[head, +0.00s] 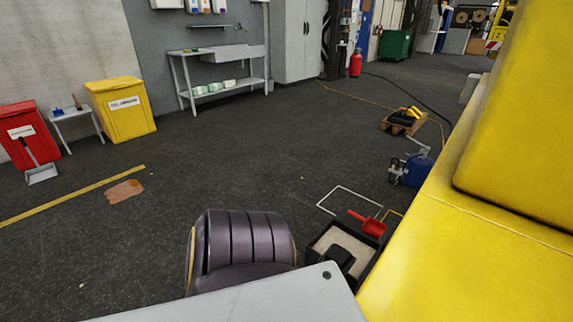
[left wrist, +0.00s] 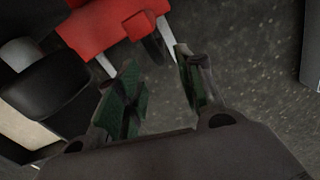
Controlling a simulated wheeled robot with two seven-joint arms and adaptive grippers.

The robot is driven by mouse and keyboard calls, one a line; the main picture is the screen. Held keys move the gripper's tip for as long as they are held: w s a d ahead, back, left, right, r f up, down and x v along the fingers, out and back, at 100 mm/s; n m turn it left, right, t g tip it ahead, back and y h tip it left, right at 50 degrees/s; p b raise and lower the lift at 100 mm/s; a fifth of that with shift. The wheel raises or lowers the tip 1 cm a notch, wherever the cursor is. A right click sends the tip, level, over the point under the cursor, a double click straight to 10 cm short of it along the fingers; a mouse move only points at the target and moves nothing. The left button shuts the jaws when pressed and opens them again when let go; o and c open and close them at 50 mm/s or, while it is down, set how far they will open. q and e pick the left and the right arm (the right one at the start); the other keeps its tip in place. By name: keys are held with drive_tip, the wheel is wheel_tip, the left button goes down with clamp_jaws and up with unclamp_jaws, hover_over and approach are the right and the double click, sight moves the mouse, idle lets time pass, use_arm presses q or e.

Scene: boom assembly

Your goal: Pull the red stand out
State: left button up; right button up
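The red stand (left wrist: 105,22) is at the top left of the left wrist view, with a red body and light grey legs. A red piece that looks like the same stand shows in the head view (head: 370,224), beside a dark box. My left gripper (left wrist: 155,75) is open, its two green-padded fingers apart with floor visible between them. The fingertips are close to the stand's legs; I cannot tell whether they touch. No gripper can be made out in the head view, and my right gripper is not in view.
The dark box (head: 318,247) with a pale inside stands left of the large yellow body (head: 430,270). A blue canister (head: 418,170) and a wooden crate (head: 385,124) lie beyond it. Open floor (head: 240,160) spreads to the left.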

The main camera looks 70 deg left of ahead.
use_arm(q)
drive_tip(key=shift+r, duration=1.3)
drive_tip(key=shift+s, duration=0.1)
